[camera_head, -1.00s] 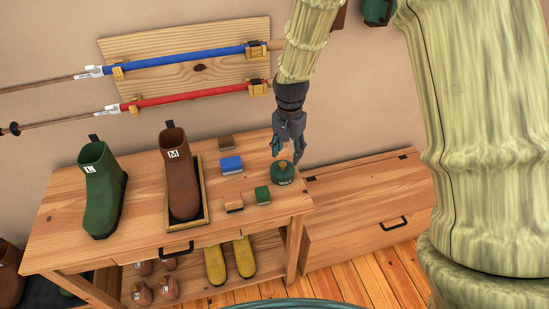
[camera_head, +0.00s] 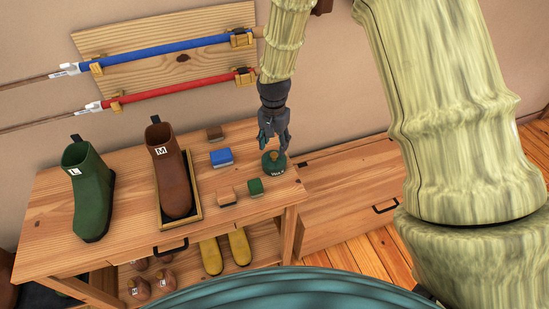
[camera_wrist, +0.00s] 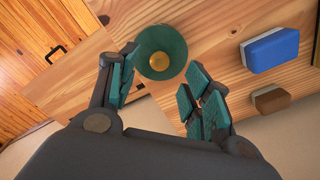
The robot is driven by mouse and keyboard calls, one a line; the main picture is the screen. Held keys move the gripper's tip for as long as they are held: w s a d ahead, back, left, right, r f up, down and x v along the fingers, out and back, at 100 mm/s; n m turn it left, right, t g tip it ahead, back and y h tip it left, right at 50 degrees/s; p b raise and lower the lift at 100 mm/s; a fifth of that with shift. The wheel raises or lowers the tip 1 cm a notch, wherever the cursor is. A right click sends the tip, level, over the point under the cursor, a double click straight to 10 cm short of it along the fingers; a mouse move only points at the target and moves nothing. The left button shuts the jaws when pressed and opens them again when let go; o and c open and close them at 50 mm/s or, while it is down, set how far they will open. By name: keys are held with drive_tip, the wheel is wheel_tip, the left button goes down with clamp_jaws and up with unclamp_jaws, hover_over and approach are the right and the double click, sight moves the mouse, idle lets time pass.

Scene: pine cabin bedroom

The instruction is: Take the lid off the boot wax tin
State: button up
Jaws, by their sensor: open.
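The boot wax tin (camera_head: 274,168) is a small round green tin with white lettering, upright near the right end of the wooden bench. Its green lid (camera_wrist: 175,42) carries a brass-coloured knob (camera_wrist: 158,61) and appears to be on the tin. My gripper (camera_head: 273,148) is open and points down just above the tin, its fingers partly covering it in the head view. In the wrist view the gripper (camera_wrist: 162,88) has teal finger pads spread apart, with the tin beyond them and nothing between them. I cannot tell whether a finger touches the lid.
Blue (camera_head: 221,158) and brown (camera_head: 215,132) blocks lie left of the tin; green (camera_head: 255,187) and tan (camera_head: 227,196) ones lie in front. A brown boot (camera_head: 170,175) in a tray and a green boot (camera_head: 88,195) stand further left. A low wooden chest (camera_head: 350,190) is at right.

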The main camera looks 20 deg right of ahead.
sight(274, 154)
drive_tip(key=shift+f+p, duration=1.2)
drive_tip(key=shift+f, duration=1.4)
drive_tip(key=shift+s, duration=0.1)
drive_tip(key=c, duration=1)
